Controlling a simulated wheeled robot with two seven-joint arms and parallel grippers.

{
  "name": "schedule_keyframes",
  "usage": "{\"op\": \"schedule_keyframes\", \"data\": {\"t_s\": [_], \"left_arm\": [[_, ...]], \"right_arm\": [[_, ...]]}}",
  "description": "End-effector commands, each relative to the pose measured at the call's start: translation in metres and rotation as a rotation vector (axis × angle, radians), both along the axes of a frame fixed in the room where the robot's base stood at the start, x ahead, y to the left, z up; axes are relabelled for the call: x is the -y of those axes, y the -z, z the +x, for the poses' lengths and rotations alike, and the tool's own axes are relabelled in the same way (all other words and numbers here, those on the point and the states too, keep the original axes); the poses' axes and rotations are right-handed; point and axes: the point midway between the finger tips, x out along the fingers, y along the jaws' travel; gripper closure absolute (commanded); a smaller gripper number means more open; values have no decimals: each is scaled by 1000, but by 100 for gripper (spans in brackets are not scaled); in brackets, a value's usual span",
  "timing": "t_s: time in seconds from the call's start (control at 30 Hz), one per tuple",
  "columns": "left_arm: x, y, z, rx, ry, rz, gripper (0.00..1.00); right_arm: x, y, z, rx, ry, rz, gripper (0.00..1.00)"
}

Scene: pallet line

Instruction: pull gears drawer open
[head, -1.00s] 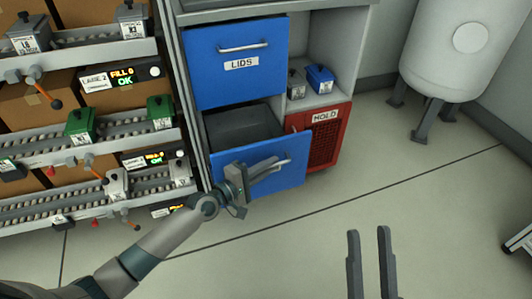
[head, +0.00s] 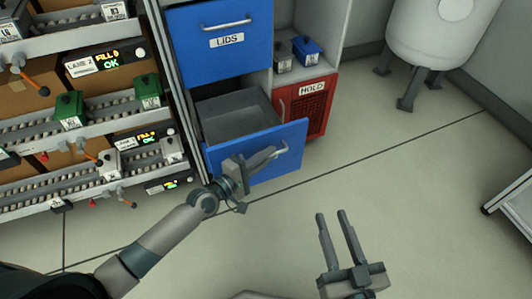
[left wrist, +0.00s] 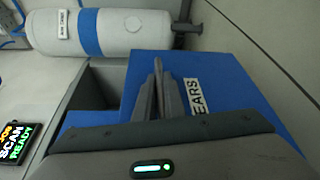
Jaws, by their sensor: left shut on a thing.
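The gears drawer (head: 290,160) is the lower blue drawer of the grey cabinet. It stands partly open, and its empty-looking grey inside (head: 235,117) shows. In the left wrist view its blue front (left wrist: 222,75) carries a label (left wrist: 195,97) reading "EARS", the first letter hidden. My left gripper (head: 278,151) is shut on the drawer's handle (head: 285,146), with its fingers across the front; the fingers (left wrist: 160,82) partly cover the label. My right gripper (head: 331,214) is open and empty over the floor, right of the drawer.
The closed lids drawer (head: 215,65) is above. A red hold bin (head: 316,106) stands right behind the open drawer, under a shelf with a blue box (head: 307,48) and a grey one. Roller racks (head: 90,125) stand at left, a white tank (head: 440,35) at back right. Floor in front is clear.

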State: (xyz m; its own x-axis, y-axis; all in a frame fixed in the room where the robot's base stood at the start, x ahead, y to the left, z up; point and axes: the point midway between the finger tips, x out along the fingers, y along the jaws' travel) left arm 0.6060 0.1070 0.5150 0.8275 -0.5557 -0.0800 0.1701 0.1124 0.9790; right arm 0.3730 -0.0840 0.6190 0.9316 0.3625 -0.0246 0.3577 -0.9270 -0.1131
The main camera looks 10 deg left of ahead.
Motion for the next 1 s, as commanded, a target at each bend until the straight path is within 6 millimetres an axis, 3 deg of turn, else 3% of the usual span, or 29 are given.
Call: {"op": "schedule_keyframes", "data": {"t_s": [0.17, 0.27, 0.3, 0.73, 1.0], "left_arm": [[-1, 1, 0, -1, -1, 2, 100], [-1, 1, 0, -2, -1, 1, 74], [-1, 1, 0, -2, -1, 1, 72], [-3, 0, -4, -1, -1, 1, 72], [-20, -1, -30, -3, 1, 3, 72]], "right_arm": [[0, 0, 0, 1, 0, 0, 69], [0, 0, 0, 2, 0, 1, 69], [0, 0, 0, 2, 0, 1, 69], [0, -1, 0, 2, 1, 1, 69], [0, 5, 0, -28, -1, -8, 69]]}}
